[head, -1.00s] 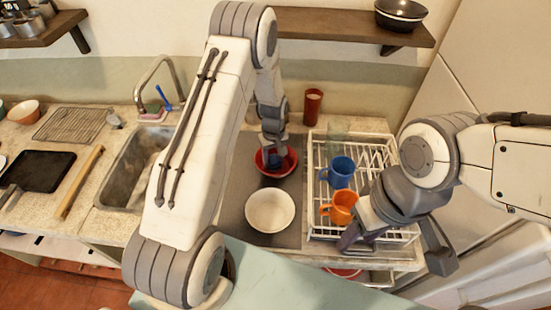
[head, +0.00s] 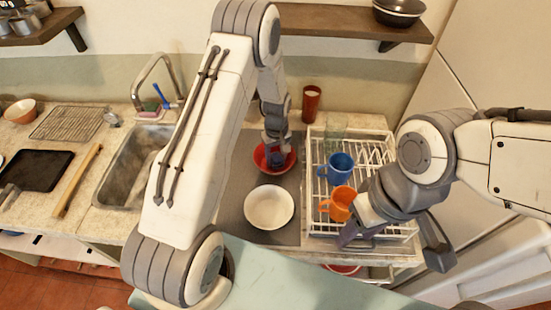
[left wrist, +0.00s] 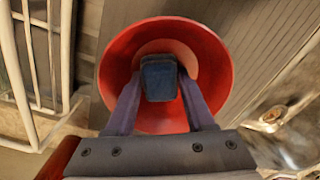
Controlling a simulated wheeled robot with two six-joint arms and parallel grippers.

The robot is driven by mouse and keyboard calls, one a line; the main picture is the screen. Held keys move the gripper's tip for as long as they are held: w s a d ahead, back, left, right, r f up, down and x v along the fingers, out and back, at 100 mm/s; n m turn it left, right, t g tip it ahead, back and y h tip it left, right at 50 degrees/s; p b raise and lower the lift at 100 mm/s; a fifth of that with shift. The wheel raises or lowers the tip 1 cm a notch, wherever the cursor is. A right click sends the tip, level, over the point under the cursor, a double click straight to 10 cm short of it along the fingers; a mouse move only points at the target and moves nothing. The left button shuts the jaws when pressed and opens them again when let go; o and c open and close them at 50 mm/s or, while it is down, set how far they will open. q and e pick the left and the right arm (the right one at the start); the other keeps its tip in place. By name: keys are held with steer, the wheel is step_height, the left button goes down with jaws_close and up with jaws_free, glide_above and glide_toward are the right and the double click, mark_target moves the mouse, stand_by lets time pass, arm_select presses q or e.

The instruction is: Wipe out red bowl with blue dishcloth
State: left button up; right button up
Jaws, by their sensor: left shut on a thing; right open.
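The red bowl (head: 287,160) stands on the dark grey mat (head: 236,190), behind a white bowl. In the left wrist view the red bowl (left wrist: 212,62) fills the middle, seen from above. My left gripper (head: 275,153) reaches down into it, shut on the blue dishcloth (left wrist: 160,78). The cloth is a bunched dark blue lump between the fingertips, over the bowl's inside. I cannot tell whether it touches the bottom. My right gripper (head: 392,245) is open and empty at the front right, by the dish rack.
A white bowl (head: 269,208) stands just in front on the mat. A white dish rack (head: 382,150) to the right holds a blue mug (head: 337,170), an orange mug (head: 340,203) and a glass. A red cup (head: 311,103) stands behind. The sink (head: 130,165) is left.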

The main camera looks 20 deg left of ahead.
arm_select(q)
steer(key=shift+w+a, duration=0.15)
steer(key=shift+w, duration=0.1)
steer(key=shift+a+r, duration=0.1)
steer(key=shift+a, duration=0.2)
steer(key=shift+s+a, duration=0.2)
steer(key=shift+s, duration=0.3)
steer(key=shift+s+d, duration=0.15)
steer(key=shift+d, duration=0.1)
steer(key=shift+d, duration=0.2)
